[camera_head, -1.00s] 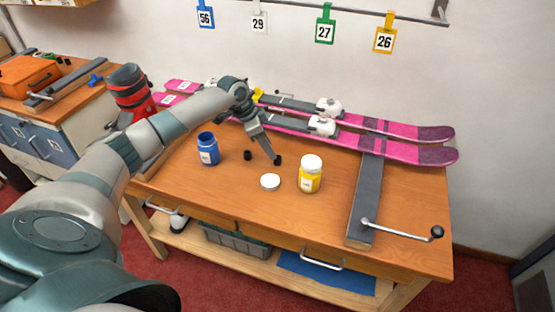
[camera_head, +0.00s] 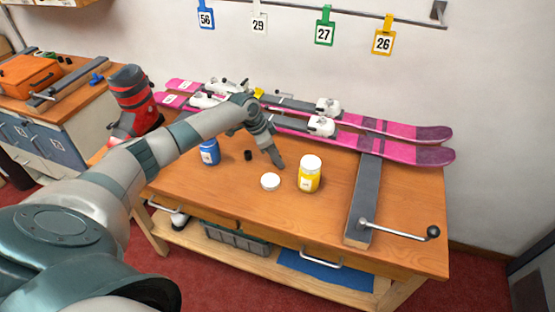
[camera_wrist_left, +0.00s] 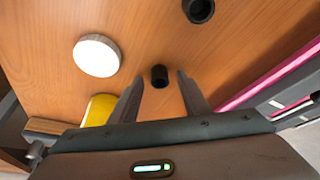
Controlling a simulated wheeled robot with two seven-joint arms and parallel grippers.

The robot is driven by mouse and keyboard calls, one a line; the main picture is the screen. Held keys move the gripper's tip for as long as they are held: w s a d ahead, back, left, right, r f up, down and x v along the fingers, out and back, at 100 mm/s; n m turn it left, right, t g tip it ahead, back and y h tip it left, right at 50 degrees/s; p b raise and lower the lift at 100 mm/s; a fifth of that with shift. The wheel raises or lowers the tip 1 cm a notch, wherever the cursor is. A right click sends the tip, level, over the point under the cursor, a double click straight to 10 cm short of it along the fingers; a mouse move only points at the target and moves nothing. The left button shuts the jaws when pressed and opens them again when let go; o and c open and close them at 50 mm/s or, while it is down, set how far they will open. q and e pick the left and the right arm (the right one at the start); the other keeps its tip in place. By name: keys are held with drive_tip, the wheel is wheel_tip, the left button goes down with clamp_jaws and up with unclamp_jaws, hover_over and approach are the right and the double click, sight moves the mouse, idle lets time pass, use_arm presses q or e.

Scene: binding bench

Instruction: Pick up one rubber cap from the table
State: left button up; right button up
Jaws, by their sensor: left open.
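One small black rubber cap (camera_head: 248,155) stands on the table (camera_head: 225,190) between the blue jar and my left gripper. In the left wrist view a black cap (camera_wrist_left: 159,75) stands on the wood in the gap between the fingertips. A second cap (camera_wrist_left: 198,10) is at the top edge of that view, farther off. My left gripper (camera_head: 280,164) points down at the tabletop, fingers apart and empty. In the wrist view the gripper (camera_wrist_left: 159,84) straddles the nearer cap, with a gap on both sides. In the head view the gripper hides that cap. My right gripper is not visible.
A white lid (camera_head: 270,181) lies just in front of the gripper. A yellow jar (camera_head: 309,176) stands to its right, and a blue jar (camera_head: 210,152) to the left, partly behind my arm. Pink skis (camera_head: 390,148) lie along the back, beside a grey clamp bar (camera_head: 361,200).

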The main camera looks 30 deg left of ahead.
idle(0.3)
use_arm(q)
clamp_jaws()
drive_tip(key=shift+r, duration=0.1)
drive_tip(key=shift+w+r, duration=0.1)
drive_tip(key=shift+r, duration=0.3)
wheel_tip(320, 180, up, 9)
drive_tip(key=b, duration=0.2)
drive_tip(key=shift+b, duration=0.3)
drive_tip(key=shift+r, duration=0.15)
